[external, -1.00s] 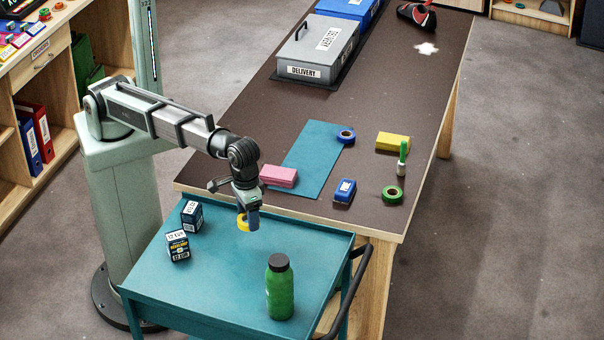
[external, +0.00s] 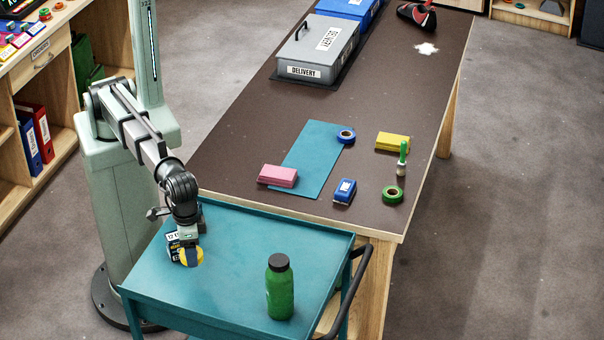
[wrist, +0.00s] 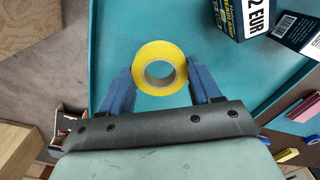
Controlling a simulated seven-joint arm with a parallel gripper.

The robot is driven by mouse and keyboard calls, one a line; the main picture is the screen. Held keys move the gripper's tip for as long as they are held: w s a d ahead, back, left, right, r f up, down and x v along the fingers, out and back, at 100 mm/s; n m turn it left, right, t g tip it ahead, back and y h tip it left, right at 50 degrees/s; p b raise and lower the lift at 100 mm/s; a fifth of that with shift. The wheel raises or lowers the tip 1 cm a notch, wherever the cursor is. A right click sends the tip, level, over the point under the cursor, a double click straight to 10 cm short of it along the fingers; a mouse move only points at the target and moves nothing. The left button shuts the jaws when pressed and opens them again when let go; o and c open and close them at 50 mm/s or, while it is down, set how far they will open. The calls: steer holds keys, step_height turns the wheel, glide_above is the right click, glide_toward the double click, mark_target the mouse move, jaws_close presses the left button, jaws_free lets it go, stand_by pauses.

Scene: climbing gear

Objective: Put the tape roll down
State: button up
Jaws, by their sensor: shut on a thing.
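The yellow tape roll (external: 199,257) is between the fingers of my gripper (external: 190,262), over the left part of the teal cart top (external: 232,230). In the wrist view the roll (wrist: 159,48) shows as a ring, with a blue finger on each side. My gripper is shut on it. I cannot tell whether the roll touches the cart top.
Black-and-white boxes (external: 173,246) stand close by the gripper, partly hidden by my arm; they also show in the wrist view (wrist: 240,15). A green bottle (external: 280,288) stands at the cart's front right. The cart's middle is clear. The brown table (external: 250,150) lies behind.

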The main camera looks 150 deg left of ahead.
mark_target(196, 281)
steer(key=shift+f, duration=4.35)
steer(key=shift+f, duration=0.1)
steer(key=o, duration=1)
step_height(196, 281, up, 12)
steer(key=shift+r, duration=0.15)
